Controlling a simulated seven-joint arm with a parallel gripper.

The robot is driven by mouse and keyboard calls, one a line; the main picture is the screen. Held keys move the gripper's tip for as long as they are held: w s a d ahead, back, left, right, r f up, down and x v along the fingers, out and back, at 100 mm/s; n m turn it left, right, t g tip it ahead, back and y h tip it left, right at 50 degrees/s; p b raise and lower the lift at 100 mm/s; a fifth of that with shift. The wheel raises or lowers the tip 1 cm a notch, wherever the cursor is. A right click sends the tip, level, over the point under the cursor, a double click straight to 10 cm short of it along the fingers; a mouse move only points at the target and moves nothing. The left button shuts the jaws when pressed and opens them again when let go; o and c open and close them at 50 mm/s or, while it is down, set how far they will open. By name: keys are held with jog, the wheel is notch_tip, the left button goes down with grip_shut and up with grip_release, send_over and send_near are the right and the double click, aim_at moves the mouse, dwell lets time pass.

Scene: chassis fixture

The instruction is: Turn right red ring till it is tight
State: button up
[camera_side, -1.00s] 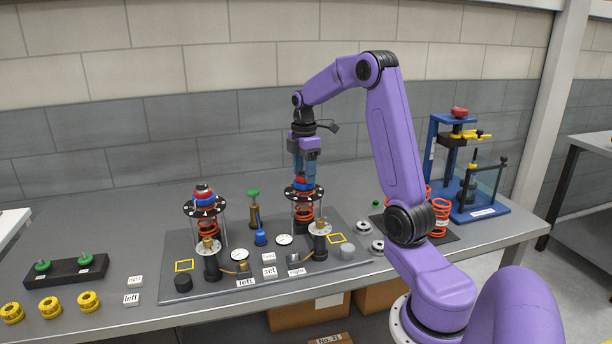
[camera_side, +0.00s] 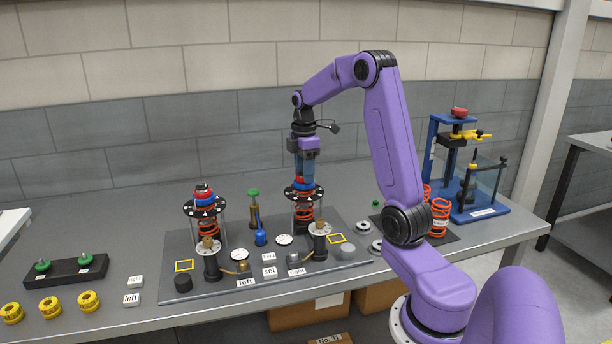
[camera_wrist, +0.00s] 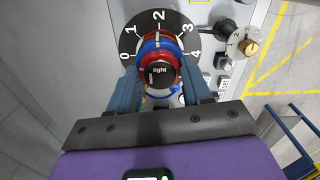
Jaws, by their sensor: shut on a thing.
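The right red ring (camera_wrist: 177,60) sits around a black cap marked "tight" (camera_wrist: 159,74) on top of the right spring stand. A blue ring (camera_wrist: 150,46) lies just under it. A black dial (camera_wrist: 131,40) numbered 0 to 4 surrounds them. My gripper (camera_side: 303,180) points straight down over this stand, its blue fingers shut on the red ring from both sides; my gripper also shows in the wrist view (camera_wrist: 160,72). The fingers hide part of the ring. In the side view, the right stand's orange spring (camera_side: 303,213) shows below the dial.
The left spring stand (camera_side: 206,210) stands on the same grey base plate. A green-topped post (camera_side: 253,205), a blue bottle-like part (camera_side: 260,236) and a gauge (camera_side: 284,240) are near the right stand. Loose orange springs (camera_side: 440,217) and a blue press (camera_side: 480,200) are at right.

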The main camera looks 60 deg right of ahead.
jog(key=m, duration=1.4)
jog(key=o, duration=0.8)
jog(key=shift+r, duration=3.5)
